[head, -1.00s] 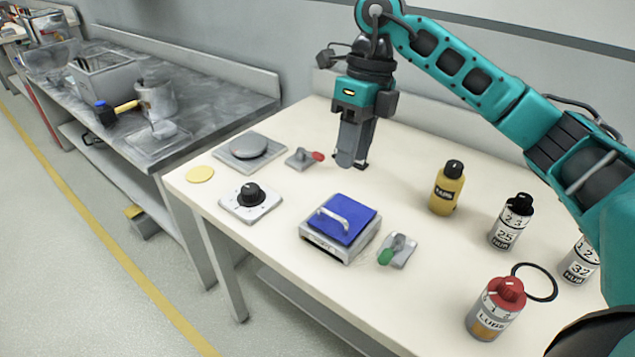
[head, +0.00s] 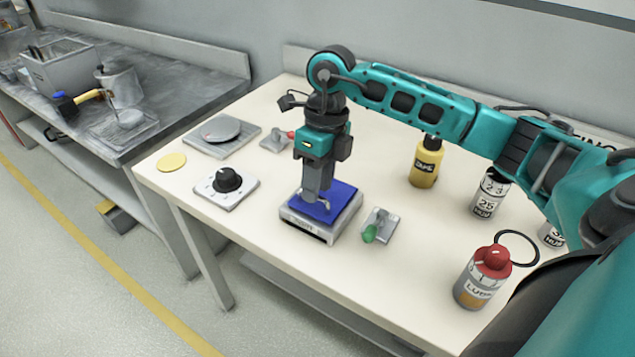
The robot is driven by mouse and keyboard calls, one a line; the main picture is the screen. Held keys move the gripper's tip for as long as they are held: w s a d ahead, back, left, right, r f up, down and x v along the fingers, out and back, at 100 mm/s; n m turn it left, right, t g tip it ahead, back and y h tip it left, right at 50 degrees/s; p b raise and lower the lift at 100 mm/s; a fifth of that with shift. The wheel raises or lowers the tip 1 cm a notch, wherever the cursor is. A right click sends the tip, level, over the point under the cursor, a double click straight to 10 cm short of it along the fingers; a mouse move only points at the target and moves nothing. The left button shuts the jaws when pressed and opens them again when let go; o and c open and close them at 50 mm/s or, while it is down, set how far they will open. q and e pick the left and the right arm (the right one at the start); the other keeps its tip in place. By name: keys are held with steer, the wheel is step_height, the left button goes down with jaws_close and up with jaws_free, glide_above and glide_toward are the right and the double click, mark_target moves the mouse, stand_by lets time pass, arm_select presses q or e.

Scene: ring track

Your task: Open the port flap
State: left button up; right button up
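The port flap is a blue square lid (head: 341,198) lying flat on a low grey box (head: 303,229) on the cream table. My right gripper (head: 314,203) points straight down over the left part of the blue flap. Its fingertips are at the flap's pale handle, which they mostly hide. I cannot tell whether the fingers are apart or closed on the handle. My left gripper is not in view.
A green-tipped toggle (head: 376,228) sits right of the box, and a black-knob dial (head: 227,184) left of it. A red-tipped toggle (head: 275,141) lies behind. Yellow (head: 426,163) and red-capped (head: 481,278) bottles stand to the right.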

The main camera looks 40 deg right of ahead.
steer(key=shift+f, duration=0.25)
jaws_close()
stand_by(1.4)
